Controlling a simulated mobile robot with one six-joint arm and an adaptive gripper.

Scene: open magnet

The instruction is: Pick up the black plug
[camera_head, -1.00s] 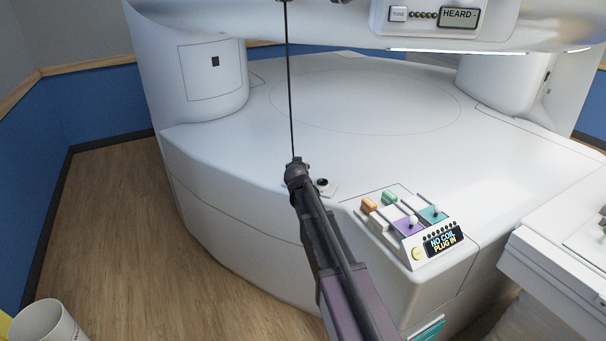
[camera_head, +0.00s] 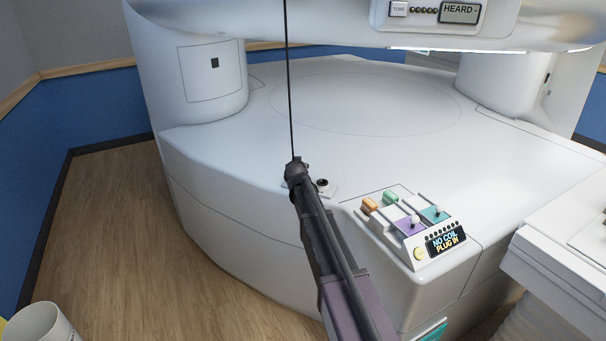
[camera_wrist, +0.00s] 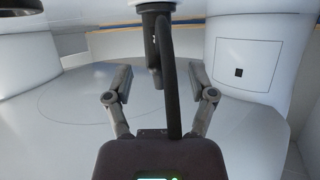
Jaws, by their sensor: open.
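My gripper (camera_head: 294,168) is at the end of my arm, above the front edge of the white magnet base. In the wrist view my gripper (camera_wrist: 160,77) is open, one finger on each side. A thick black cord (camera_wrist: 171,85) runs down the middle of that view, in front of a narrow dark part (camera_wrist: 154,48) under a white end at the top. I cannot tell whether that dark part is the black plug. In the head view a thin black cable (camera_head: 289,90) hangs from above to my gripper, which hides its lower end.
A round black socket (camera_head: 322,184) on a small plate lies just right of my gripper. A control panel (camera_head: 415,228) with coloured sliders reads "NO COIL PLUG IN". The wide base top (camera_head: 370,110) is clear. A white bin (camera_head: 42,325) stands at lower left.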

